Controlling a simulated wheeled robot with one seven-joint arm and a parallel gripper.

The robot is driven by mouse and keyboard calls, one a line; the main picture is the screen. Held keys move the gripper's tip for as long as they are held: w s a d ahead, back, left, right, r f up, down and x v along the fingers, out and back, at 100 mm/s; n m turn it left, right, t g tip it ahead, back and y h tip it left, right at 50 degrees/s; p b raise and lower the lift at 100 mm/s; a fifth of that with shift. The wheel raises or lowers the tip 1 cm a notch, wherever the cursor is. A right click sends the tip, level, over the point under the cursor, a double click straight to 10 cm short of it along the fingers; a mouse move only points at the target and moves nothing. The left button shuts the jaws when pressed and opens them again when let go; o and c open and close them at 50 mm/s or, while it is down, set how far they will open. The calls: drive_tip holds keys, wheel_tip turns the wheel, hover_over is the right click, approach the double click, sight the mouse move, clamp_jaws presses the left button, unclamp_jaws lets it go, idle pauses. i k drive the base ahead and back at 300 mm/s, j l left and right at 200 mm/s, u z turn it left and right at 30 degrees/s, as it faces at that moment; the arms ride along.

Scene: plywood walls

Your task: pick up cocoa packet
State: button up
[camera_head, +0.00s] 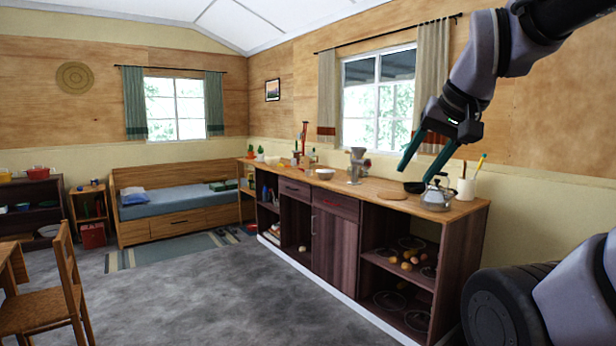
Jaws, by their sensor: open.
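I cannot make out a cocoa packet for certain in the head view; several small items at the far end of the counter are too small to tell. My gripper (416,174) is open and empty, with its two teal fingers pointing down and left. It appears in front of or above the near part of the wooden counter top (330,186). A metal kettle (437,196) and a dark pan or bowl (413,187) show close below the fingertips. I cannot tell the exact gap between fingers and counter.
A white cup with pencils (466,189), a round board (392,195) and a metal grinder (356,164) stand on the counter. Open shelves (400,279) below hold round food items. A chair (47,298) stands at left. The grey floor (230,300) between is clear.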

sight(304, 160)
drive_tip(key=i+j+u, duration=0.25)
drive_tip(key=i, duration=0.7)
drive_tip(key=i+u, duration=0.3)
drive_tip(key=i, duration=2.95)
drive_tip(key=i+z, duration=0.15)
drive_tip(key=i, duration=0.35)
drive_tip(key=i+j+z, duration=0.15)
drive_tip(key=i, duration=0.35)
drive_tip(key=i+j+z, duration=0.2)
drive_tip(key=i, duration=0.35)
drive_tip(key=i+j+z, duration=0.1)
drive_tip(key=i+z, duration=0.2)
drive_tip(key=i+j+z, duration=0.25)
drive_tip(key=i, duration=0.3)
drive_tip(key=i+j+z, duration=0.3)
drive_tip(key=i+l, duration=0.3)
